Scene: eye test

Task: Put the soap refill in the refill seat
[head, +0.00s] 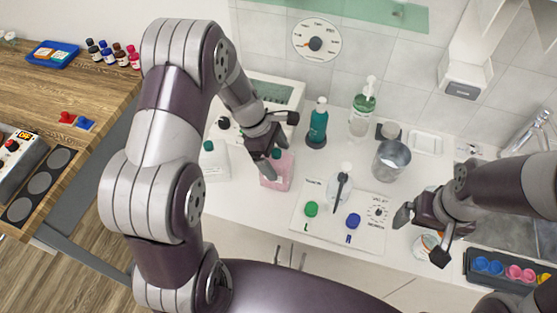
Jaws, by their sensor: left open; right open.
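No label marks the soap refill. Candidates are a pink bottle (280,177), a white bottle with a dark green cap (214,165), a teal bottle (318,126) upright on a dark round base, and a clear pump bottle with green contents (362,113). Which spot is the refill seat I cannot tell. My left gripper (267,160) is open at the top of the pink bottle and hides part of it; whether they touch is unclear. My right gripper (418,229) is open at the counter's right, above a small white and orange item (428,245).
A white panel (300,222) with green and blue knobs and a dial lies mid-counter. Behind it stand a metal cup (391,160) and a white soap dish (425,142). A dark tray (474,277) of coloured cups sits front right, near the sink and tap (527,132).

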